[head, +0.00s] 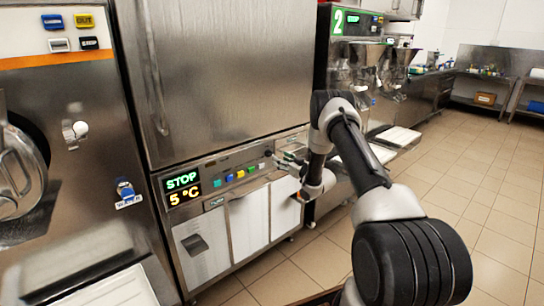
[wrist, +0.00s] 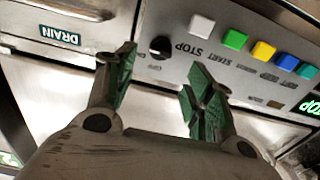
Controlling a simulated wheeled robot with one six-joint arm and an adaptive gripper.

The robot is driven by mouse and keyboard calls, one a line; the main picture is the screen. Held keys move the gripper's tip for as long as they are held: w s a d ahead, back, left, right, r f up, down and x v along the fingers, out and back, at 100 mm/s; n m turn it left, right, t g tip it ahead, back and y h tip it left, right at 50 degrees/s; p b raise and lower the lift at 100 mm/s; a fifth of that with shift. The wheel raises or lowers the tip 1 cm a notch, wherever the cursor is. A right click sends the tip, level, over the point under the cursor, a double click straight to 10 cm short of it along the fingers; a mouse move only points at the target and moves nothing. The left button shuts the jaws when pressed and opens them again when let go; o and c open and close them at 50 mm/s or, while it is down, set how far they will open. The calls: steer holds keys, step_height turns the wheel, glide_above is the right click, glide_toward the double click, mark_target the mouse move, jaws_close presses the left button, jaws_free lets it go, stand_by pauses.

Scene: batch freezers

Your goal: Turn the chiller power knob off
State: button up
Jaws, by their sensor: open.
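The chiller power knob is a small black knob with a light pointer mark. It is on the chiller's control panel in the wrist view (wrist: 160,47), and it shows small in the head view (head: 268,153) at the panel's right end. My gripper (wrist: 160,68) is open, with its green-padded fingers spread to either side of the knob in the picture. No contact with the knob is visible. In the head view my gripper (head: 284,162) is close to the knob end of the panel. The chiller's display (head: 183,188) reads STOP and 5 °C.
White, green, yellow, blue and teal buttons (wrist: 235,40) line the panel beside the knob, upside down in the wrist view. A DRAIN label (wrist: 60,34) is on the neighbouring panel. Another machine (head: 60,150) stands at the left. Tiled floor (head: 450,185) is open at the right.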

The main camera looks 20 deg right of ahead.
mark_target(271, 154)
steer(key=x, duration=0.7)
steer(key=shift+w+f, duration=0.1)
steer(key=shift+w, duration=0.05)
steer(key=shift+a, duration=0.1)
steer(key=c, duration=1)
